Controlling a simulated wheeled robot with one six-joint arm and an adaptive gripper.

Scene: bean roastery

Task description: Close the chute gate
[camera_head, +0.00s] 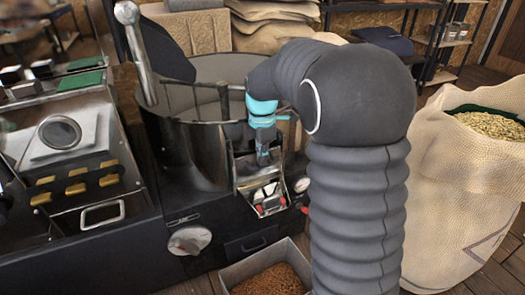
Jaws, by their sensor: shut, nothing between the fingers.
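The chute (268,197) is a small metal spout on the front of the dark roaster drum (195,140), with red bits near its lower end. A shiny metal frame stands just above it, around my gripper in the picture. I cannot tell which plate is the gate or how far it stands open. My gripper (263,158) points down below a teal wrist band, in front of the frame and above the chute. It is shut and empty. I cannot tell whether it touches the metal. My arm hides the roaster's right side.
A grey bin (232,274) of brown beans stands below the chute. A dial (189,240) sits on the roaster's front. A sack (455,185) of pale beans stands at right. A steel machine (75,150) with a handle stands at left. Sacks and shelves are behind.

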